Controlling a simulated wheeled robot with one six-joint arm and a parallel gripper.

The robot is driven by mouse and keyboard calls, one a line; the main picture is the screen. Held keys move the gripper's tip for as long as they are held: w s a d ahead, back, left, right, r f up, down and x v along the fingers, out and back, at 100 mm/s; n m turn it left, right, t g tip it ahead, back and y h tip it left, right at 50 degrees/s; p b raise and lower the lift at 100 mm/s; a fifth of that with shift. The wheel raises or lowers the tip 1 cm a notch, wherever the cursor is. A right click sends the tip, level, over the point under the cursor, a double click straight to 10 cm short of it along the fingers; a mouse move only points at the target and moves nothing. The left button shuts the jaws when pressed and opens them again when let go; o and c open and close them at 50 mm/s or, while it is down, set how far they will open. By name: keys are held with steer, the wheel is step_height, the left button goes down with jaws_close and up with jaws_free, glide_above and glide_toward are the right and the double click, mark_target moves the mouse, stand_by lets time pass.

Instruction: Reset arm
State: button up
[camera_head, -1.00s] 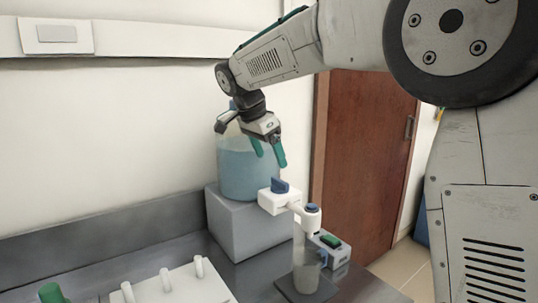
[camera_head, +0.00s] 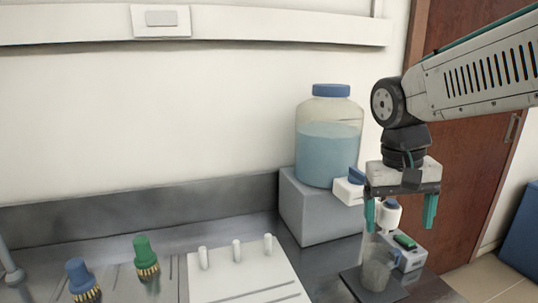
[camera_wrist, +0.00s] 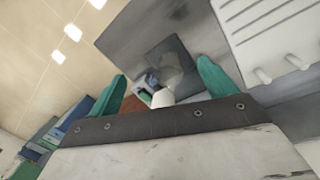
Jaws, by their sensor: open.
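My gripper (camera_head: 401,214) hangs at the right in the head view, pointing down. Its two green fingers are wide apart with nothing seen held between them. It is in front of and above the beaker (camera_head: 376,270), which stands on a dark plate (camera_head: 352,284) near the counter's right end. In the wrist view my gripper (camera_wrist: 162,78) shows both green fingers spread. A white, blue-capped part (camera_head: 389,212) shows behind and between the fingers, partly hidden by them.
A large blue-capped bottle (camera_head: 328,140) of bluish liquid stands on a grey block (camera_head: 310,212), left of my gripper. A white tap (camera_head: 348,190) is beside it. A brown door (camera_head: 455,165) is behind.

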steer(key=s+d+f, duration=0.1)
steer(key=s+f, duration=0.1)
steer(key=s, duration=0.6)
steer(key=s+d+f+n+t+y, duration=0.1)
steer(key=s+d+f, duration=0.1)
steer(key=s, duration=0.6)
steer(key=shift+s+t+y, duration=0.25)
steer(key=shift+t+y, duration=0.05)
stand_by(0.8)
